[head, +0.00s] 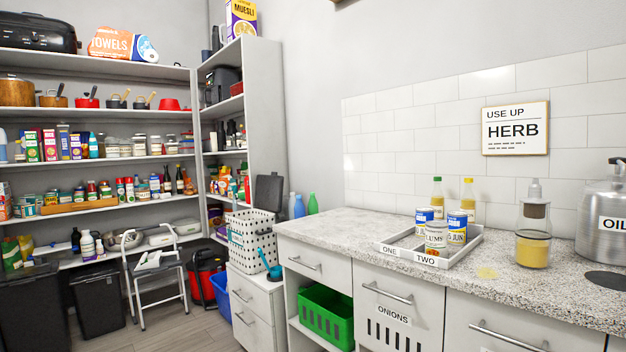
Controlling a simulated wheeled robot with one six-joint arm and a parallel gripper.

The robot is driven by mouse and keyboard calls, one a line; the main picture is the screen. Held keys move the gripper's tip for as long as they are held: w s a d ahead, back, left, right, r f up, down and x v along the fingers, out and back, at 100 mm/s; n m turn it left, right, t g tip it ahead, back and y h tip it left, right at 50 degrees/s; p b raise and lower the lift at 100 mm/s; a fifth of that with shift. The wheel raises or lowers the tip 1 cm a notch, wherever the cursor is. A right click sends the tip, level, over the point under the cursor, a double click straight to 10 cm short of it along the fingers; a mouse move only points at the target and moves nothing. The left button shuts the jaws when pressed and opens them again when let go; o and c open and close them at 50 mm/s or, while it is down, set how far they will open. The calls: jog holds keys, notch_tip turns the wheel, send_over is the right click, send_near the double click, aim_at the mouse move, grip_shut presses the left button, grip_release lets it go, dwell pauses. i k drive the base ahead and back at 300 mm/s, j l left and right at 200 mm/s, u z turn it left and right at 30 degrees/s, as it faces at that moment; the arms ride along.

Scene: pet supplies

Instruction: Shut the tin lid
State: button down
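No tin with a plainly open lid can be made out. A grey metal can labelled OIL (604,215) stands upright on the counter at the right, cut by the picture's edge. Its top has a black fitting, and I cannot tell whether a lid there is open. Two blue-and-white tins (423,216) (457,228) and a jar labelled PLUMS (436,238) stand in a divided tray (399,249) marked ONE and TWO. A dark upright panel (270,189) rises behind a white perforated basket (251,240); whether it is a lid is unclear. My gripper is not in view.
The speckled counter (352,228) is mostly clear left of the tray. Bottles, a glass dispenser (533,238) and a dark disc (607,281) occupy its right part. A step stool (156,275) and bins stand on the floor beneath full shelves at left.

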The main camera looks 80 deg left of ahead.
aim_at(269, 189)
jog(key=j+u, duration=0.45)
jog(key=i+j+u, duration=0.15)
jog(key=u, duration=0.35)
jog(key=i+j+u, duration=0.2)
jog(key=j+u, duration=0.25)
jog(key=i+j+u, duration=0.2)
jog(key=u, duration=0.25)
jog(key=i+j+u, duration=0.35)
jog(key=i+j, duration=0.15)
jog(key=i, duration=0.35)
jog(key=i+j+u, duration=0.2)
jog(key=i, duration=0.25)
jog(key=i+u, duration=0.15)
jog(key=i, duration=0.3)
jog(key=i+j, duration=0.15)
jog(key=i, duration=0.3)
jog(key=i+j, duration=0.25)
jog(key=j, duration=0.15)
